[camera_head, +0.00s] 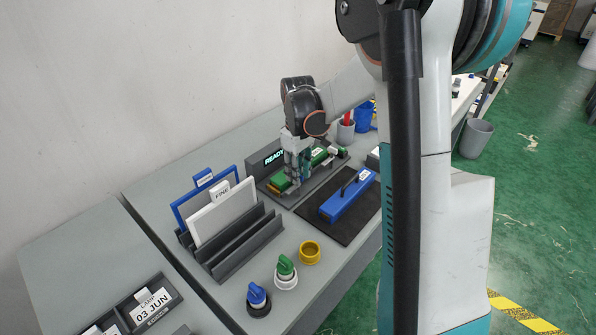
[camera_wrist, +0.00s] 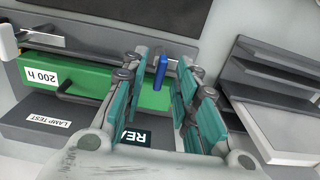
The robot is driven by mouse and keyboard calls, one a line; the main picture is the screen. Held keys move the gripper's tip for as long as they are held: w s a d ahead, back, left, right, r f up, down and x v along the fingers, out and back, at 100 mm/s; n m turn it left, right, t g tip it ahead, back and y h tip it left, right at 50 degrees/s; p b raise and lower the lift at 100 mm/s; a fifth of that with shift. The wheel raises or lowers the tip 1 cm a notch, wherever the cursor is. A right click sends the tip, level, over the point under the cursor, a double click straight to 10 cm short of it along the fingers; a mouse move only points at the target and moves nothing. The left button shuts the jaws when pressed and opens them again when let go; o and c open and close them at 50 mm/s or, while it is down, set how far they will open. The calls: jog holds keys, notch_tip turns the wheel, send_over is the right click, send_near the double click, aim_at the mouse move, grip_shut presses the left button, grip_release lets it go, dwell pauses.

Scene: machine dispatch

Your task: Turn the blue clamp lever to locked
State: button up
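The blue clamp lever (camera_wrist: 161,72) stands as a short blue post at the end of a green block (camera_wrist: 95,80) in the wrist view. My gripper (camera_wrist: 162,85) is open. Its teal-padded fingers are on either side of the lever, with visible gaps. In the head view my gripper (camera_head: 297,178) points down over the green block (camera_head: 321,157) in its dark fixture; my fingers largely hide the lever there. The block bears a "200 h" label (camera_wrist: 41,76). I cannot tell how the lever's angle relates to locked.
A "READY" display (camera_head: 274,157) stands behind the fixture. A blue handled box (camera_head: 345,200) lies on a black mat (camera_head: 322,226) in front. A dark rack (camera_head: 240,248) holds framed plates to the left. Knobs (camera_head: 286,273) and a yellow ring (camera_head: 310,252) stand near the front edge.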

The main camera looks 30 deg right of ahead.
grip_shut()
jog(key=shift+m, duration=0.3)
jog(key=m, duration=0.6)
jog(key=shift+m, duration=0.3)
jog(key=m, duration=1)
jog(key=shift+m+p, duration=0.3)
grip_release()
